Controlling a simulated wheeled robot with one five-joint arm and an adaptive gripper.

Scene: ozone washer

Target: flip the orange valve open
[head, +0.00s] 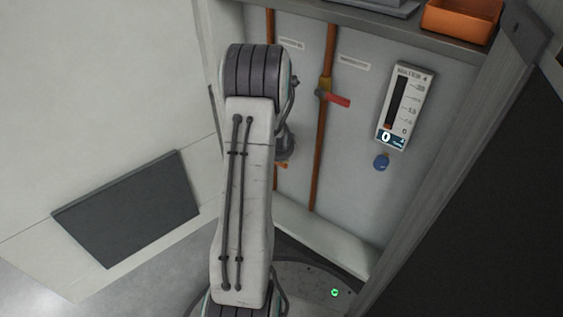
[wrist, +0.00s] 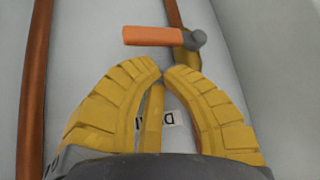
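The orange valve handle (wrist: 152,36) lies across the picture in the wrist view, beyond my fingertips. Its right end meets a grey pivot and a brass-coloured valve body (wrist: 189,58) on a copper pipe. In the head view only a small orange piece (head: 282,165), likely this handle, shows beside my arm. My gripper (wrist: 162,73) has yellow fingers whose tips nearly meet, with nothing held between them. The tips appear apart from the handle. The head view hides my fingers behind my arm.
In the head view a red handle (head: 338,100) sits on the right copper pipe (head: 321,150). A gauge reading 0 (head: 404,105) and a blue knob (head: 381,162) are further right. An orange bin (head: 462,18) stands on the shelf above. Cabinet sides flank the panel.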

